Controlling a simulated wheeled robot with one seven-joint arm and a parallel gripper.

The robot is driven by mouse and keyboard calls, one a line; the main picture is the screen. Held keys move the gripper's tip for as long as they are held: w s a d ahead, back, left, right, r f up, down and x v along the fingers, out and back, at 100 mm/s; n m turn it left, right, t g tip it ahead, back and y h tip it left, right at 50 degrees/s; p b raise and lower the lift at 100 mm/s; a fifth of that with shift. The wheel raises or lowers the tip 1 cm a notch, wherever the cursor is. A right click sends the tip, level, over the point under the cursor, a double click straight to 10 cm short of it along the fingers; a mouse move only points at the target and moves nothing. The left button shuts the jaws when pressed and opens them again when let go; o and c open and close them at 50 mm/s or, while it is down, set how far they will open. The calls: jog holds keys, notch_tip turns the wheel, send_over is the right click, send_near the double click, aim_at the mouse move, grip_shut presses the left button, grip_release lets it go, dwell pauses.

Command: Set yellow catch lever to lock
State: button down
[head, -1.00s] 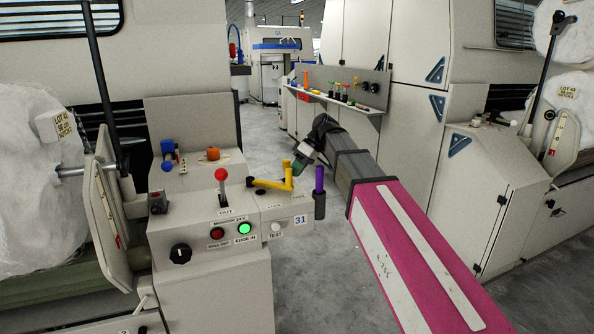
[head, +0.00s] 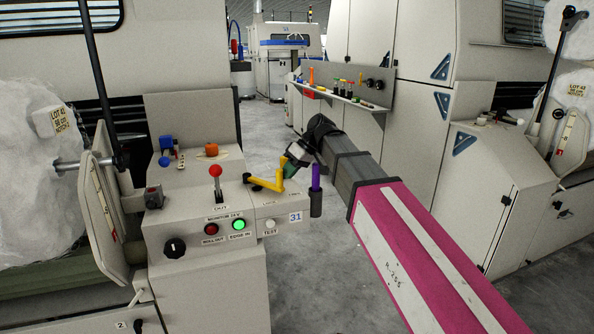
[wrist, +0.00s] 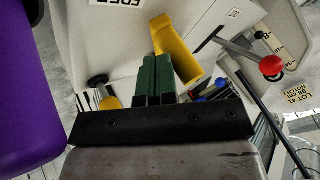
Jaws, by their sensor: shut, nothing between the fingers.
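The yellow catch lever (head: 277,184) is a crank on the side box of the console, its arm running sideways and its grip standing up. In the wrist view the yellow grip (wrist: 176,52) lies just beyond my fingertips. My gripper (head: 291,170) is at the right of the upright grip, very close to it. Its green fingers (wrist: 157,78) are pressed together with nothing between them. I cannot tell whether they touch the lever. A label reading FREE (wrist: 117,2) shows upside down at the top of the wrist view.
A purple handle (head: 316,177) in a dark holder stands close at the right of my gripper and fills the wrist view's left edge. A red-knobbed lever (head: 215,172), a lit green button (head: 239,225) and a red button (head: 211,229) are on the console. The aisle floor behind is clear.

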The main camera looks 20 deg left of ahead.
jog(key=s+m+t, duration=0.1)
jog(key=s+m, duration=0.1)
jog(key=s, duration=0.1)
jog(key=s+m+t, duration=0.1)
jog(key=m, duration=0.1)
jog(key=shift+s+a+t+y, duration=0.25)
jog(key=shift+a+t+y, duration=0.05)
jog(key=shift+a+y, duration=0.1)
jog(key=s+a+m, duration=0.1)
jog(key=s+a+m+t, duration=0.1)
jog(key=s, duration=0.1)
jog(key=shift+s+a, duration=0.1)
jog(key=shift+a, duration=0.05)
jog(key=shift+s+a, duration=0.8)
jog(key=shift+s, duration=0.05)
jog(key=shift+s, duration=0.15)
